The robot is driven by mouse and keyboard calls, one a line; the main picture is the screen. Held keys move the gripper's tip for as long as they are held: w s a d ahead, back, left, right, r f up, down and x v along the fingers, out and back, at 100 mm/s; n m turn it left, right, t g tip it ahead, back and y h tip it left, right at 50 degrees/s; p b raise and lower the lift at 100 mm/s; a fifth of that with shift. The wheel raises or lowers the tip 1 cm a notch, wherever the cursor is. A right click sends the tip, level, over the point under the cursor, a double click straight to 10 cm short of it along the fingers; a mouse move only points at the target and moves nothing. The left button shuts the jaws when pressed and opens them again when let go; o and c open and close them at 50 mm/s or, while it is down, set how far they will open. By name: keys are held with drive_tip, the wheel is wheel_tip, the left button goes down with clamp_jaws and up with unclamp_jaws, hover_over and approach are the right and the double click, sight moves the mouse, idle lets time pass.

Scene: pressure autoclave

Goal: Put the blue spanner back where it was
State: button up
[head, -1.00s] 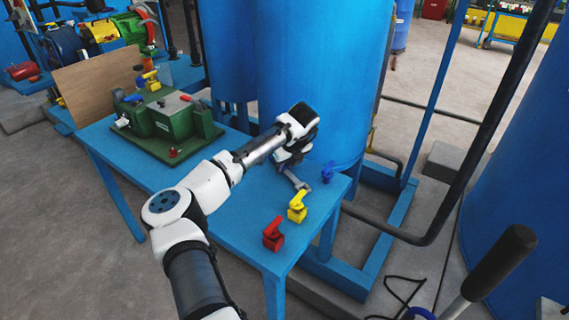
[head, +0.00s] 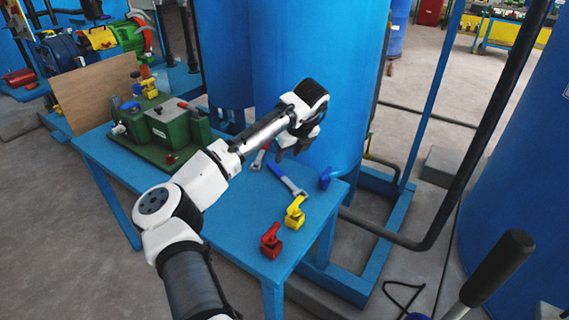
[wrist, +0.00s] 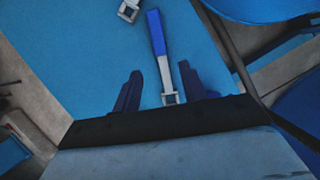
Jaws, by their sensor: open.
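The blue spanner (head: 287,179) has a blue handle and a grey jaw end. My gripper (head: 291,149) is open and empty, a little above the table and the spanner. In the wrist view the blue spanner (wrist: 158,42) shows in the gap between my two open fingers (wrist: 160,84), its grey jaw end nearest the palm. A red-handled spanner (head: 260,157) lies beside it, partly hidden by my arm; its grey end shows at the top of the wrist view (wrist: 130,9).
Blue (head: 329,177), yellow (head: 295,213) and red (head: 271,241) valve handles stand along the table's right edge. A green machine (head: 170,128) stands at the table's far left. A large blue tank (head: 318,60) rises close behind my gripper. The table's middle front is clear.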

drive_tip(key=shift+v, duration=1.45)
